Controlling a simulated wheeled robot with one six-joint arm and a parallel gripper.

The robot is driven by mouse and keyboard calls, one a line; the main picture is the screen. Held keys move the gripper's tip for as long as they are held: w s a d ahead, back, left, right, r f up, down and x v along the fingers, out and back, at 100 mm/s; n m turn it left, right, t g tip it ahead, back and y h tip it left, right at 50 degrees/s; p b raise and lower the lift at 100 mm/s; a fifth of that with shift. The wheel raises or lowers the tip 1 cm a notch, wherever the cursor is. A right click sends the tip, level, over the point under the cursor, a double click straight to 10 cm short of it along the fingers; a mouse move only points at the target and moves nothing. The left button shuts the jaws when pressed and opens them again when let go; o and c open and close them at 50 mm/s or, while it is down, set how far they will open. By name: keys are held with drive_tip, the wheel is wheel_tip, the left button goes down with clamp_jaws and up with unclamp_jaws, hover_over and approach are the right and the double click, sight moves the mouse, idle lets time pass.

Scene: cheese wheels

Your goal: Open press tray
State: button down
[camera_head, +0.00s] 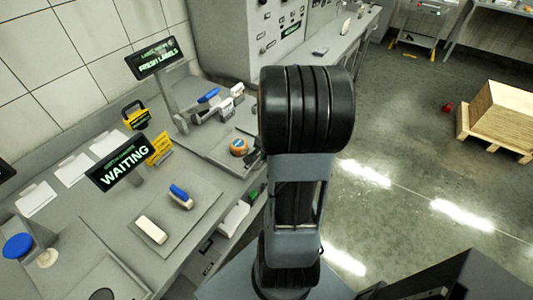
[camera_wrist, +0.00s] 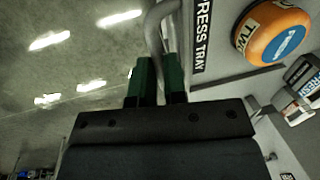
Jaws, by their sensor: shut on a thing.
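In the wrist view, my gripper (camera_wrist: 155,72) has its two green fingers closed around a grey curved handle (camera_wrist: 154,28). The handle stands beside a grey panel with a black "PRESS TRAY" label (camera_wrist: 203,35). The tray itself cannot be told apart from the panel, and how far it is open is not clear. In the head view, my arm covers the middle, and the gripper and the handle cannot be made out there.
A round orange thing with a blue label (camera_wrist: 272,36) sits beside the handle; it also shows in the head view (camera_head: 239,146). The "WAITING" sign (camera_head: 124,162) stands on the counter. A pallet with a wooden box (camera_head: 503,118) stands right.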

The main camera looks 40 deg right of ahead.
drive_tip(key=c, duration=1.2)
unclamp_jaws()
drive_tip(key=shift+o, duration=0.2)
wheel_tip(320, 180, up, 14)
drive_tip(key=s, duration=0.2)
drive_tip(key=shift+s+d+f, duration=0.15)
drive_tip(key=shift+s+d, duration=0.05)
drive_tip(key=shift+d, duration=0.1)
drive_tip(key=a+n+t, duration=0.2)
drive_tip(key=a+n, duration=1.3)
drive_tip(key=a, duration=0.6)
drive_tip(key=shift+s+r+h, duration=0.2)
drive_tip(key=shift+s+h, duration=0.05)
drive_tip(key=shift+h, duration=0.05)
